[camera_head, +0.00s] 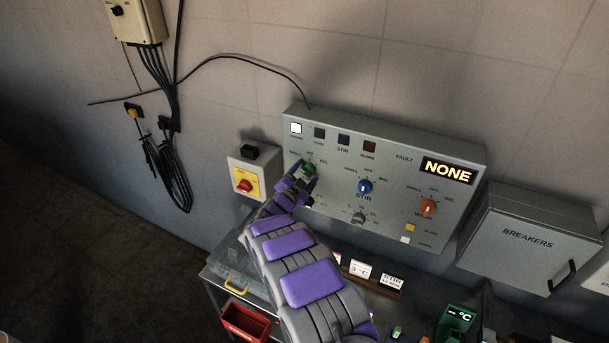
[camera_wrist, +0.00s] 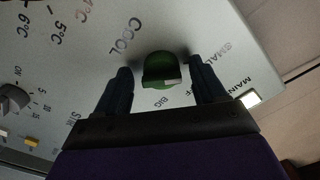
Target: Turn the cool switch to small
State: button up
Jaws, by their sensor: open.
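The green cool switch (camera_head: 309,169) is a round knob at the left of the grey control panel. In the wrist view the green knob (camera_wrist: 161,71) lies between the two dark fingers of my gripper (camera_wrist: 161,75), with a gap visible on each side. My gripper (camera_head: 301,180) is open and reaches the panel at this knob in the head view, partly covering it. A pale mark shows on the knob's lower right edge, toward the OFF lettering. The SMALL label is at the upper right in the wrist view, BIG is below and COOL is upper left.
The display (camera_head: 447,171) reads NONE.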

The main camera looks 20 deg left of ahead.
jog(key=s+a, duration=0.1)
jog(key=s, duration=1.6)
jog(key=shift+a, duration=0.15)
jog(key=w+d+r+n+g+y+b, duration=0.3)
jog(key=w+g+y, duration=0.1)
jog(key=w+y, duration=0.1)
jog(key=s+d+r+n+g+y+b, duration=0.1)
jog(key=s+d+n+g, duration=0.15)
jog(key=d, duration=0.25)
jog(key=s+d+r+n+g+b, duration=0.1)
jog(key=s+d+r+g, duration=0.15)
jog(key=d, duration=0.35)
jog(key=s+d+f+n+g+h+b, duration=0.1)
jog(key=s+d+g, duration=0.4)
jog(key=s+d, duration=1)
jog(key=s+d+f+n+g+h+b, duration=0.1)
jog(key=s+d+g, duration=0.4)
jog(key=s+d, duration=1)
jog(key=s+f+h+b, duration=0.1)
jog(key=s+f+h, duration=0.1)
jog(key=s, duration=0.4)
jog(key=shift+s+d+g+b, duration=0.3)
jog(key=shift+d+g+b, duration=0.05)
jog(key=shift+g, duration=0.05)
